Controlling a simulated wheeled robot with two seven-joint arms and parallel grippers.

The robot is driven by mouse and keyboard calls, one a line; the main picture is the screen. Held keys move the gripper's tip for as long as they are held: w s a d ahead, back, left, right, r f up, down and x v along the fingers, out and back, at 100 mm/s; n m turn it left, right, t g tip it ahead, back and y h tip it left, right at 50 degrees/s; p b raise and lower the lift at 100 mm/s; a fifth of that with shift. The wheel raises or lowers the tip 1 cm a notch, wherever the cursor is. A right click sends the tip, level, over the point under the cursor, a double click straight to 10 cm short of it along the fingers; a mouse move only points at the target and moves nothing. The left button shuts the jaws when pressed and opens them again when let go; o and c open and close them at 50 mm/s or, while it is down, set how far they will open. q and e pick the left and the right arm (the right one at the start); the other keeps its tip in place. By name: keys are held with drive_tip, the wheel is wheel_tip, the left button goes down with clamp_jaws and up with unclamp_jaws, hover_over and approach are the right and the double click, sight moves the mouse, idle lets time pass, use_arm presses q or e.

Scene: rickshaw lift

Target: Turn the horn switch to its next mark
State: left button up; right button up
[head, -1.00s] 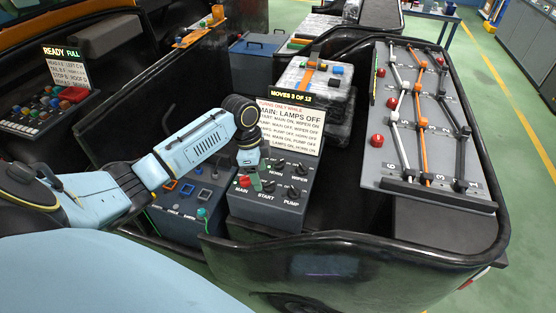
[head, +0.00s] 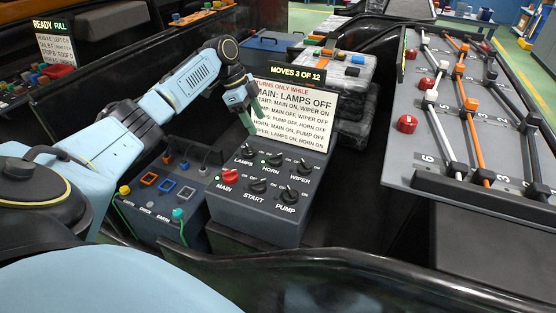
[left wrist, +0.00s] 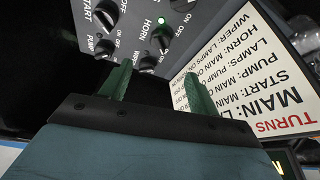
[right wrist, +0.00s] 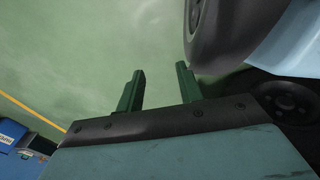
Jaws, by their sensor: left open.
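The horn switch (head: 275,159) is a black knob in the middle of the back row on the dark switch box (head: 255,220). It also shows in the left wrist view (left wrist: 162,39), above the gap between the fingers; its exact pointer setting is hard to read. My left gripper (head: 245,122) is open and empty, above the box's back edge near the lamps switch (head: 247,150), apart from the knobs. My right gripper (right wrist: 161,72) shows only in its own wrist view, fingers apart and empty over the green floor.
A rule sign (head: 290,112) stands behind the box, headed "MOVES 3 OF 12". The red main switch (head: 229,175), start switch (head: 257,186), pump switch (head: 289,195) and wiper switch (head: 304,168) crowd around the horn. A slotted lever board (head: 470,120) is at right.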

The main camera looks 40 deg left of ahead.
sight(273, 155)
use_arm(q)
drive_tip(key=b+x, duration=0.2)
drive_tip(key=x, duration=1)
drive_tip(key=shift+d+f+b, duration=0.1)
drive_tip(key=shift+f+b, duration=0.05)
drive_tip(key=shift+b, duration=0.25)
drive_tip(key=shift+w+d+f, duration=0.1)
drive_tip(key=shift+d+f, duration=0.05)
drive_tip(key=shift+f, duration=0.3)
use_arm(e)
drive_tip(key=w+a+r, duration=0.1)
drive_tip(key=w+r, duration=0.2)
drive_tip(key=w, duration=0.4)
drive_tip(key=shift+w+r+t, duration=0.35)
drive_tip(key=shift+r+t, duration=0.05)
drive_tip(key=shift+a, duration=0.1)
